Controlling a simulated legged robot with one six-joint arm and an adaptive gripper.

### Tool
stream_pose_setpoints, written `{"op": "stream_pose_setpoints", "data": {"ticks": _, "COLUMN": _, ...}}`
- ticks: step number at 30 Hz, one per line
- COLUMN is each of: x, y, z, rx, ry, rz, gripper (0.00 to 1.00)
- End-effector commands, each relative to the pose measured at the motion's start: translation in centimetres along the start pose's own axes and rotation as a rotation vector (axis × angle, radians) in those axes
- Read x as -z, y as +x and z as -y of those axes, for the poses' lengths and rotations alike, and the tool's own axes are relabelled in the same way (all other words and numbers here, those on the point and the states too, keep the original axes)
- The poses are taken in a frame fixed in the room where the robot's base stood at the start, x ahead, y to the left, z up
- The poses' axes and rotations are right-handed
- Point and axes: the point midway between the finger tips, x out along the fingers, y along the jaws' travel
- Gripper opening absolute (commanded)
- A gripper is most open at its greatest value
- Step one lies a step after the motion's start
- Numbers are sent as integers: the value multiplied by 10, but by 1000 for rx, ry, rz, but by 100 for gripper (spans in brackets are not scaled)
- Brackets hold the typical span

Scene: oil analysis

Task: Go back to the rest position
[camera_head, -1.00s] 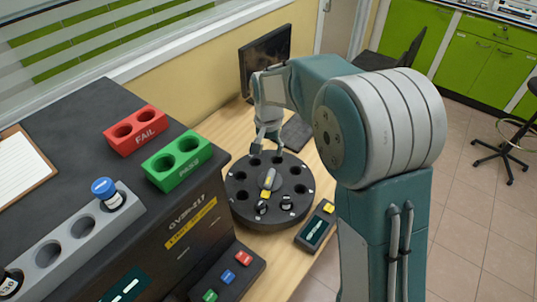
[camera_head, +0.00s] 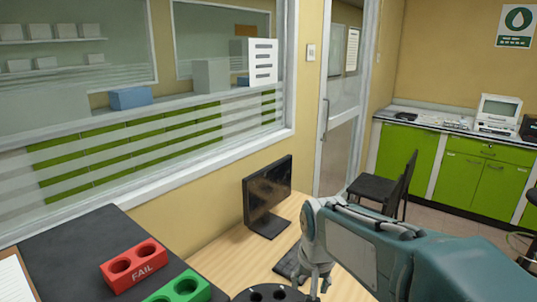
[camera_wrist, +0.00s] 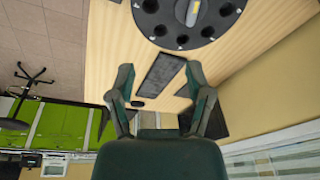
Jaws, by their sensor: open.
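My gripper (camera_head: 318,285) hangs at the lower edge of the head view, beside the far right rim of the black round carousel (camera_head: 256,294). In the wrist view my gripper (camera_wrist: 160,74) has its two fingers spread apart with nothing between them. The carousel shows there at the top (camera_wrist: 222,22), beyond the fingertips, with empty holes and a yellow-marked centre piece. Most of the carousel is cut off in the head view.
A red FAIL rack (camera_head: 134,265) and a green rack (camera_head: 182,289) sit on the dark machine top (camera_head: 60,250) at left. A monitor (camera_head: 268,195) and a dark keyboard (camera_wrist: 160,75) are on the wooden table (camera_head: 225,260). A chair (camera_head: 385,188) stands beyond.

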Motion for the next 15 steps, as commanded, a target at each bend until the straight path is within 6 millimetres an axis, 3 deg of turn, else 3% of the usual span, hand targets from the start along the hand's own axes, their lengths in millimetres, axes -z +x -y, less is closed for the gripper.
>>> {"op": "stream_pose_setpoints", "data": {"ticks": 6, "x": -43, "y": -38, "z": -36, "rx": 14, "ry": -49, "rz": -98, "gripper": 66}}
{"op": "stream_pose_setpoints", "data": {"ticks": 15, "x": -108, "y": -61, "z": -75, "rx": 7, "ry": -121, "rz": -227, "gripper": 66}}
